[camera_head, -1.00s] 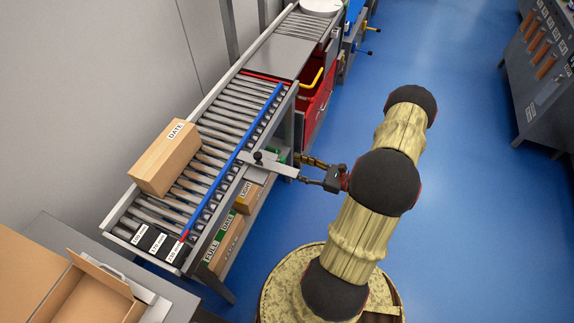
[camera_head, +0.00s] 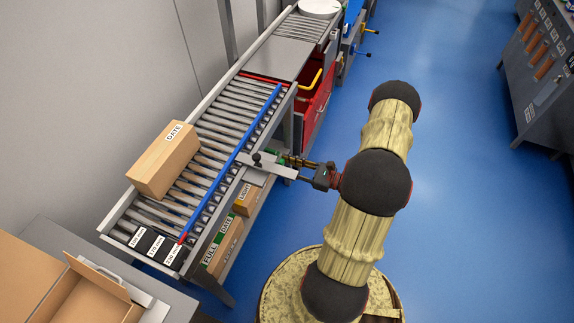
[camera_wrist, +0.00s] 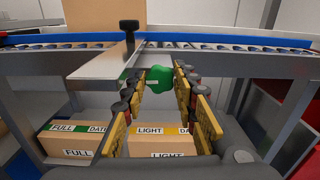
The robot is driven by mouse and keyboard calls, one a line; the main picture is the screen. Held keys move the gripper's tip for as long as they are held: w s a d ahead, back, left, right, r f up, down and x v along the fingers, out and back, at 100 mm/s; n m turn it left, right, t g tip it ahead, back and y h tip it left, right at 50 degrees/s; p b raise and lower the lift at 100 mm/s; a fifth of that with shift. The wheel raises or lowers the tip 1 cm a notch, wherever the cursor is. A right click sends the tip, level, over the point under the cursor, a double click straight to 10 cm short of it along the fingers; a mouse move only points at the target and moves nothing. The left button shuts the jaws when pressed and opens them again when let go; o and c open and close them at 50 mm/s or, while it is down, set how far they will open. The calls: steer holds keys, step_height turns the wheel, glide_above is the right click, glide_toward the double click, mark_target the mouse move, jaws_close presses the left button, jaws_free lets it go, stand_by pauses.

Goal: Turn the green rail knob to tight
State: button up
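The green rail knob (camera_wrist: 159,77) is ahead of my gripper (camera_wrist: 160,86) in the wrist view, below the conveyor's side edge and just right of the grey bracket plate (camera_wrist: 100,65). My gripper is open, with one finger on each side of the knob's outline. I cannot tell whether the fingertips reach around it or touch it. In the head view my gripper (camera_head: 296,161) is at the conveyor's right side, beside the bracket, and the knob is mostly hidden. The blue rail (camera_head: 228,165) runs along the rollers, with a black post (camera_head: 257,158) on the bracket.
A carton marked DATE (camera_head: 155,165) sits on the rollers against the left side. Boxes marked FULL (camera_wrist: 75,154) and LIGHT (camera_wrist: 152,143) stand on the shelf below. A red bin (camera_head: 316,100) is farther along. Blue floor to the right is open.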

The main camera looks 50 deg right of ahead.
steer(key=c, duration=0.6)
steer(key=m+p, duration=0.2)
steer(key=shift+r+m, duration=0.2)
steer(key=shift+m, duration=0.2)
steer(key=shift+f+m+p, duration=0.2)
steer(key=shift+m+p, duration=0.4)
steer(key=shift+m, duration=0.4)
steer(key=o, duration=1.2)
